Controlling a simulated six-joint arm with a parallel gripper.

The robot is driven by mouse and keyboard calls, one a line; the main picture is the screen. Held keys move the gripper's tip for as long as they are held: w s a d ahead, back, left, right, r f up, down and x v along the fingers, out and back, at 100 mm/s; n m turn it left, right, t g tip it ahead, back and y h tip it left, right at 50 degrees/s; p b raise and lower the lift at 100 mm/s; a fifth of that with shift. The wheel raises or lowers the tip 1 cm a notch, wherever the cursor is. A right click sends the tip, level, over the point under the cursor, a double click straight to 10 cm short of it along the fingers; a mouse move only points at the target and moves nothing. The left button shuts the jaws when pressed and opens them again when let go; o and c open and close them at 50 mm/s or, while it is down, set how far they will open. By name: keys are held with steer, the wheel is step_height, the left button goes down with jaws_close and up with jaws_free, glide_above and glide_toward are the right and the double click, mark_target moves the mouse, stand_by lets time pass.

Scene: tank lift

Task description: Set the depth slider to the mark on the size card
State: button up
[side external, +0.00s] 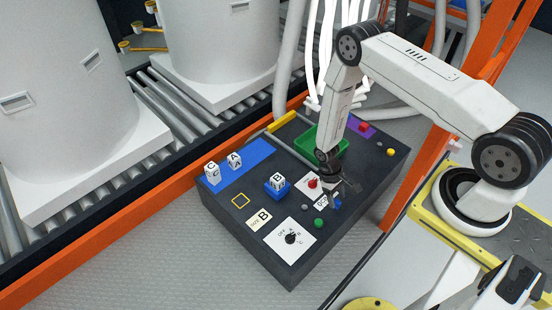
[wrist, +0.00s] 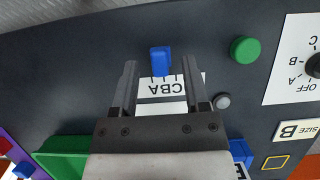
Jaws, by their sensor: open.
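The depth slider's blue knob (wrist: 160,58) stands on the dark panel beside a white scale (wrist: 148,87) lettered A, B, C, upside down in the wrist view. I cannot tell exactly which mark the knob is at. My gripper (wrist: 159,72) is open, its two fingers on either side of the knob with gaps. In the side view my gripper (side external: 343,190) is low over the panel, near the blue knob (side external: 337,204) and the scale (side external: 320,203). The size card (side external: 260,218) reads SIZE B; it also shows in the wrist view (wrist: 298,131).
A green button (wrist: 245,49) and a grey knob (wrist: 222,101) are close to the slider. A rotary dial (side external: 291,238) is at the front. A red knob (side external: 313,183), a green tray (side external: 306,143) and lettered blocks on blue pads (side external: 260,150) are also on the panel.

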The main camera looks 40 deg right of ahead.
steer(key=v, duration=0.7)
stand_by(0.5)
steer(key=w+a+r+t, duration=0.1)
steer(key=w+r+t, duration=0.1)
steer(key=r, duration=0.6)
steer(key=w+a+r+t, duration=0.1)
steer(key=a+r, duration=0.1)
steer(key=r, duration=0.7)
steer(key=s+a+r+t, duration=0.1)
steer(key=s+r+t, duration=0.1)
steer(key=r, duration=0.4)
steer(key=s+a+r+t, duration=0.2)
steer(key=s+r, duration=0.1)
steer(key=r, duration=0.4)
steer(key=shift+s+a, duration=0.25)
steer(key=shift+s, duration=0.15)
stand_by(0.6)
